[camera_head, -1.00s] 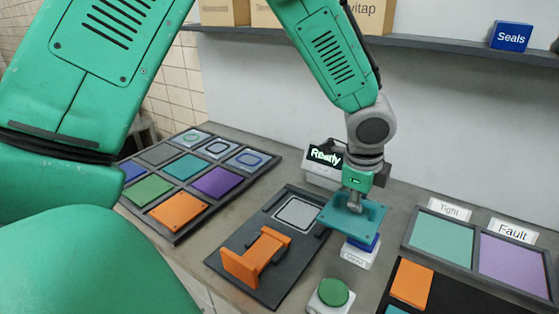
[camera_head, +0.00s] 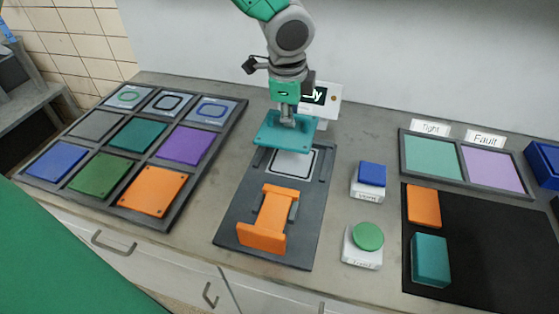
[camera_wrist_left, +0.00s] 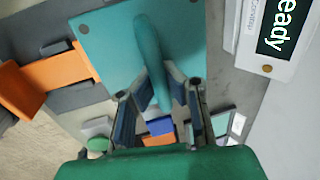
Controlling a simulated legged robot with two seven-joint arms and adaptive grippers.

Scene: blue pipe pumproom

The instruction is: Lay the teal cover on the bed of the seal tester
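My left gripper (camera_head: 287,115) is shut on the handle of the teal cover (camera_head: 284,130), a flat square plate. The cover hangs above the back end of the seal tester's dark base (camera_head: 240,205). It partly overlaps the bed (camera_head: 292,163), a light square with a dark seal outline; the front of the bed shows. In the left wrist view the cover (camera_wrist_left: 105,50) and its upright handle (camera_wrist_left: 150,50) sit between the fingers (camera_wrist_left: 155,100). An orange clamp (camera_head: 268,220) stands at the front of the tester. My right gripper is not in view.
A display (camera_head: 322,100) stands behind the tester, close to the gripper. A blue button (camera_head: 371,174) and a green button (camera_head: 368,236) are to the right. A compartment tray (camera_head: 190,178) is on the left. Tight and Fault trays (camera_head: 452,180) and a black mat (camera_head: 490,245) lie right.

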